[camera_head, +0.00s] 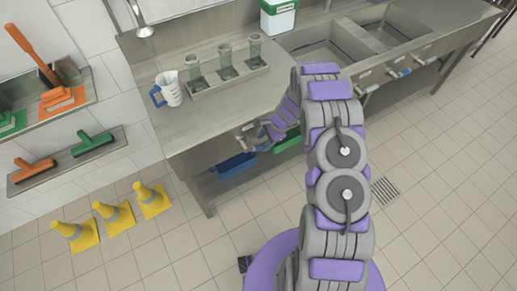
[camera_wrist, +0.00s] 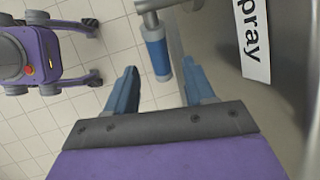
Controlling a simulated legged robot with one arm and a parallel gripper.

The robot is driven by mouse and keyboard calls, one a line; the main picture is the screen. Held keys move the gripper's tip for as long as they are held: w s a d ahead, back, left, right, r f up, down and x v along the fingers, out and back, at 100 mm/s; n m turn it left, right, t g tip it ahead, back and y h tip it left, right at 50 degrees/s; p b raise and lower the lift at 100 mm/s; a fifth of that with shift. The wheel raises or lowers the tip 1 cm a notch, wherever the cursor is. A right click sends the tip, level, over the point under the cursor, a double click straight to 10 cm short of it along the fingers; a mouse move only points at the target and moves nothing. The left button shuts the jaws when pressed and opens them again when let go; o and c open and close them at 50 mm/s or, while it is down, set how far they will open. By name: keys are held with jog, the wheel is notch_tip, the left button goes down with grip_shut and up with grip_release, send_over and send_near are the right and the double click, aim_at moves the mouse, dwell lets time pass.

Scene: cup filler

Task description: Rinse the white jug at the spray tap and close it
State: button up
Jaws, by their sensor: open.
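The white jug (camera_head: 173,90) with a blue handle stands upright on the left of the steel counter. A metal spray head (camera_head: 145,31) hangs at the counter's back left, apart from the jug in the picture. My gripper (camera_head: 262,138) is low at the counter's front edge, partly hidden by my arm. In the wrist view my gripper (camera_wrist: 159,70) is open, its blue fingers either side of a blue-sleeved tap handle (camera_wrist: 156,52) on a metal fitting. The handle lies beyond or between the fingertips; contact is not clear. A label (camera_wrist: 253,40) reading "pray" is beside it.
A tray (camera_head: 228,80) with 3 grey-green glasses stands right of the jug. A white-and-green container (camera_head: 279,16) is behind. Sinks (camera_head: 325,52) with front levers lie right. Blue (camera_head: 235,165) and green (camera_head: 287,140) bins sit below. Yellow cones (camera_head: 152,200) stand on the left floor.

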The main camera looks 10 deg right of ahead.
aim_at(260, 146)
jog(key=x, duration=0.6)
jog(key=shift+a+f+b, duration=0.1)
jog(key=shift+f+b, duration=0.15)
jog(key=shift+b, duration=0.1)
jog(key=shift+c, duration=0.5)
grip_shut()
